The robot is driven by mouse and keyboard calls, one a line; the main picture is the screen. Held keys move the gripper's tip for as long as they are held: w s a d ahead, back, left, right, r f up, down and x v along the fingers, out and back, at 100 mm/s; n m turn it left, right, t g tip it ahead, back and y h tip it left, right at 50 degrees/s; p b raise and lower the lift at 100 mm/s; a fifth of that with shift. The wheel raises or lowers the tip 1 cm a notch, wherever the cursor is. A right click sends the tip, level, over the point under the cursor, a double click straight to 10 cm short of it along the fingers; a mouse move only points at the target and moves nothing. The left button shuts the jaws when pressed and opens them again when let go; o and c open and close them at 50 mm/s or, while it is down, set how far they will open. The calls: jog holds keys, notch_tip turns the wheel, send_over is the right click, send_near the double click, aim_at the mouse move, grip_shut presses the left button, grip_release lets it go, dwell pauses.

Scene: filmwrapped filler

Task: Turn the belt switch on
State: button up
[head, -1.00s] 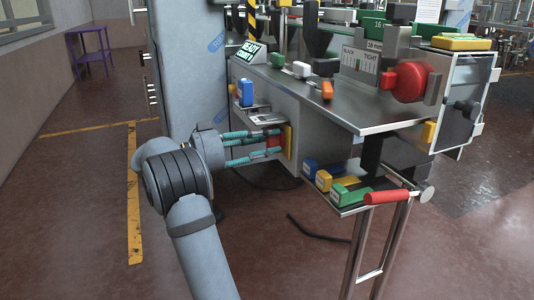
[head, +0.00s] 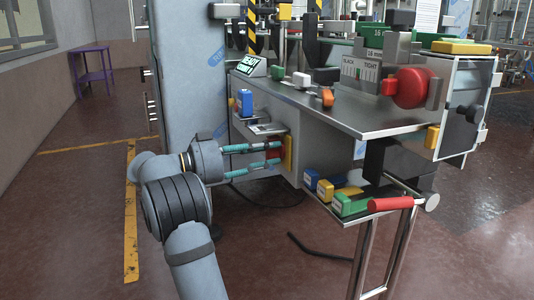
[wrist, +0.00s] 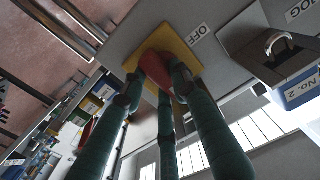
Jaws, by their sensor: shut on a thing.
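The belt switch is a red knob (head: 274,151) on a yellow plate (head: 289,154), fixed to the side panel of the grey machine. In the wrist view the red knob (wrist: 154,70) sits between my fingertips, with the yellow plate (wrist: 186,58) behind it. A label reading OFF (wrist: 198,35) is beside the plate. My gripper (head: 266,155) has teal fingers and reaches in from the left; it also shows in the wrist view (wrist: 157,75). It is shut on the red knob, and the fingers hide part of the knob, so its exact angle is unclear.
A small ledge (head: 262,129) juts out just above the switch, with a blue box (head: 245,103) above it. In the wrist view a JOG label (wrist: 301,10) and a blue No. 2 tag (wrist: 300,90) are close by. Several coloured boxes sit on a lower shelf at right.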

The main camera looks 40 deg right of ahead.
jog(key=o, duration=1.2)
jog(key=shift+c, duration=0.2)
jog(key=shift+a, duration=0.15)
jog(key=v, duration=1.1)
jog(key=shift+a, duration=0.35)
jog(key=shift+w+d, duration=0.1)
jog(key=x, duration=1.1)
jog(key=shift+d, duration=0.4)
jog(key=shift+a, duration=0.1)
